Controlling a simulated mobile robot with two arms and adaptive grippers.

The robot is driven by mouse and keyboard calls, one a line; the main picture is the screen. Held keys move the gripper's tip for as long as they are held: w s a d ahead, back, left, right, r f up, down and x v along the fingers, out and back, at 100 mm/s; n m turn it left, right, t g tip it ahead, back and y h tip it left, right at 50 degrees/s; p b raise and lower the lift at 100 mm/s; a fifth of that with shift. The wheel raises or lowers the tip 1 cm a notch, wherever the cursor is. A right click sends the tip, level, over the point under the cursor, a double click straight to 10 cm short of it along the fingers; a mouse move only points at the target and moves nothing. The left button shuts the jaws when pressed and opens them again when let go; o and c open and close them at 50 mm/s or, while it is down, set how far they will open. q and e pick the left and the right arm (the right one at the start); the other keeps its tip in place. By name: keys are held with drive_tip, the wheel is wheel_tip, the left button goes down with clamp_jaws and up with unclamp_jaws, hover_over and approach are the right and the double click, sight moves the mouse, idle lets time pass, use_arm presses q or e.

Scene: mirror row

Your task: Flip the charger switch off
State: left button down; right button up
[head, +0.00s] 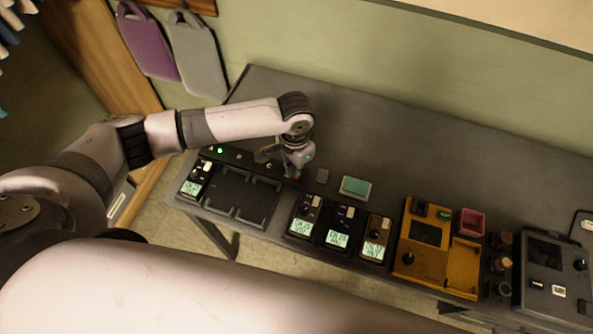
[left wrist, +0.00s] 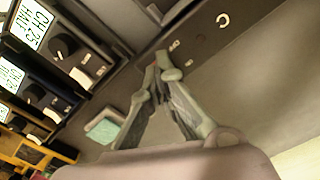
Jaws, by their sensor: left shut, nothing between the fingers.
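A dark charger-like unit with empty bays (head: 236,197) stands at the table's left end in the head view. A green light (head: 220,150) glows on its dark back strip, which carries small pale marks. I cannot tell for sure which part is the charger switch. My left gripper (head: 290,176) is shut and empty, pointing down near the right end of that strip. In the left wrist view its fingertips (left wrist: 160,63) meet in front of the dark strip (left wrist: 205,30) with pale marks; contact cannot be told. My right gripper is not in view.
Several dark modules with lit displays (head: 337,240) stand right of the bays. A teal block (head: 355,187), a yellow device (head: 424,240), a pink box (head: 472,222) and a dark device (head: 553,263) follow. The grey table (head: 400,140) is clear behind them.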

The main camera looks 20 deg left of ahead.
use_arm(q)
drive_tip(key=shift+s+f, duration=0.1)
drive_tip(key=shift+f, duration=0.5)
drive_tip(key=shift+r, duration=0.1)
wheel_tip(320, 180, up, 7)
drive_tip(key=p, duration=0.8)
idle(0.3)
idle(0.5)
